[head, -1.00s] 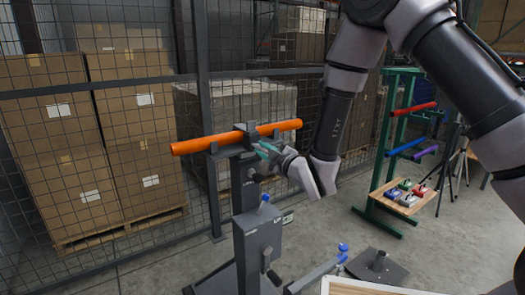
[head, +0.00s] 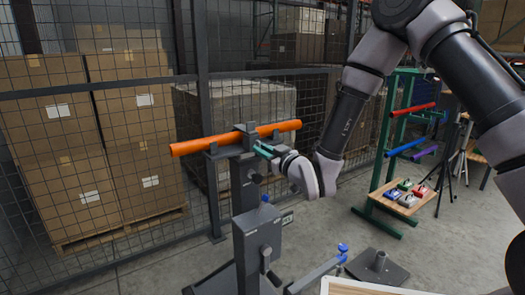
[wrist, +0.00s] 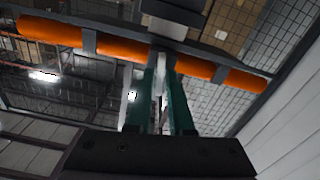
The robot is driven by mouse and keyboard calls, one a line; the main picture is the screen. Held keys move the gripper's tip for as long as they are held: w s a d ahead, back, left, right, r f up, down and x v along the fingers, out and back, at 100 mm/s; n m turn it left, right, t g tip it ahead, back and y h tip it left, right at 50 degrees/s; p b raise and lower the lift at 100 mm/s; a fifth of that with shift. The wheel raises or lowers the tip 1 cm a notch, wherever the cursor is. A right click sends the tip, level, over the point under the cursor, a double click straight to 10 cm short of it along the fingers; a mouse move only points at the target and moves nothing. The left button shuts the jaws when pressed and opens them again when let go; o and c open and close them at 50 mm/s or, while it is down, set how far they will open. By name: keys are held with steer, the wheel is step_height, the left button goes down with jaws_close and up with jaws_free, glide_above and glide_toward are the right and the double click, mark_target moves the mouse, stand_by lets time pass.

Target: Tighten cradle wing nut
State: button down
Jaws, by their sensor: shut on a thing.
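An orange tube (head: 200,145) lies across the cradle (head: 246,139) on top of a dark grey stand (head: 250,215). It also shows across the top of the wrist view (wrist: 200,68). My gripper (head: 261,150) is at the near right side of the cradle clamp, just below the tube. Its green fingers (wrist: 162,90) are shut on a small grey piece, which looks like the wing nut (wrist: 159,82), between them. The fingers hide most of the nut, and in the head view it cannot be made out. Whether the clamp is tight cannot be seen.
A mesh fence (head: 120,85) stands behind the stand, with stacked boxes (head: 90,150) beyond. A green rack (head: 385,165) with coloured tubes is at the right.

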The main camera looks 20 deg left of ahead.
steer(key=shift+f+m, duration=0.1)
steer(key=shift+m, duration=0.3)
steer(key=c, duration=1)
jaws_free()
steer(key=shift+o, duration=0.2)
steer(key=v, duration=1.1)
steer(key=shift+w, duration=0.1)
